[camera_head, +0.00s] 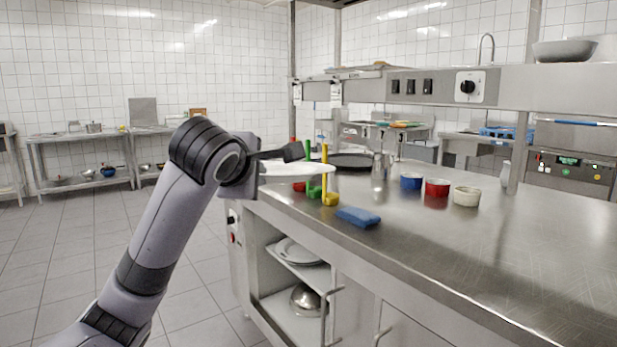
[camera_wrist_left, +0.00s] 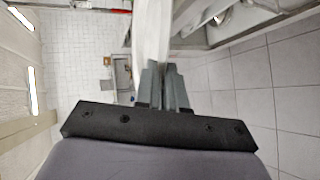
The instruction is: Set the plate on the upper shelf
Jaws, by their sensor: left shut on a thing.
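A white plate (camera_head: 285,169) is held flat at the near left corner of the steel counter, seen nearly edge-on. My left gripper (camera_head: 283,156) is shut on the plate's near-left rim. In the left wrist view the fingers (camera_wrist_left: 164,78) pinch the plate (camera_wrist_left: 152,30), which shows as a narrow white band. Below the counter top, an open cabinet has an upper shelf (camera_head: 283,256) with white plates (camera_head: 298,251) and a lower shelf holding a metal dome or bowl (camera_head: 306,299). The right gripper is out of view.
Green (camera_head: 309,170) and yellow (camera_head: 325,175) upright utensils overlap the plate in view. A blue sponge (camera_head: 358,217), blue cup (camera_head: 411,181), red cup (camera_head: 437,188) and cream cup (camera_head: 467,196) stand on the counter. An overhead ledge (camera_head: 560,88) carries bowls (camera_head: 565,50). Floor at left is clear.

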